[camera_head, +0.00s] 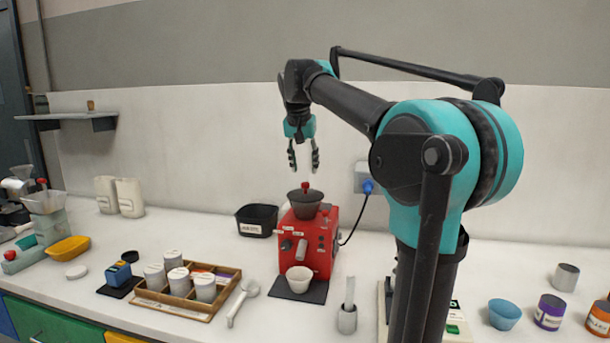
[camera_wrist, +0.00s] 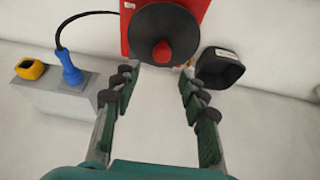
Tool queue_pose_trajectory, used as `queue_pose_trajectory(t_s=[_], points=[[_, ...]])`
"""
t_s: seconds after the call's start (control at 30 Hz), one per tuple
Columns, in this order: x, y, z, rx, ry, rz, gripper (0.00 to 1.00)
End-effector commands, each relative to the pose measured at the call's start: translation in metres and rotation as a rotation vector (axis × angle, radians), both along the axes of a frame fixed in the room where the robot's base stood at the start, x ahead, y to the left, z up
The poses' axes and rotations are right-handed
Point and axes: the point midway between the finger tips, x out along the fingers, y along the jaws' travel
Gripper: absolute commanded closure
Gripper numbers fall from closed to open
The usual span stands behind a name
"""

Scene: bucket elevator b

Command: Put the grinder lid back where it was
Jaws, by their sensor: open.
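The red grinder (camera_head: 309,240) stands on the bench, with a dark round hopper (camera_head: 304,208) on top. A dark lid with a red knob (camera_head: 305,187) sits on the hopper.
A black bin (camera_head: 257,220) stands left of the grinder and a white cup (camera_head: 299,279) in front of it. A wall socket box with a blue plug (camera_head: 367,187) is behind right. A wooden tray of jars (camera_head: 187,290) lies left. A metal holder (camera_head: 347,318) stands front right.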

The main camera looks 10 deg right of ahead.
Motion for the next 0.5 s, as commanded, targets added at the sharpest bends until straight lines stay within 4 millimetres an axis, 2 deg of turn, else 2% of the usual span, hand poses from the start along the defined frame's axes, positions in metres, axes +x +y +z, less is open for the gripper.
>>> queue_pose_trajectory(t_s=[0.1, 0.3, 0.5], points=[[-0.01, 0.004, 0.026, 0.0, 0.0, 0.001, 0.57], [-0.023, 0.01, 0.06, 0.0, 0.0, 0.001, 0.57], [-0.03, 0.013, 0.079, 0.0, 0.0, 0.0, 0.57]])
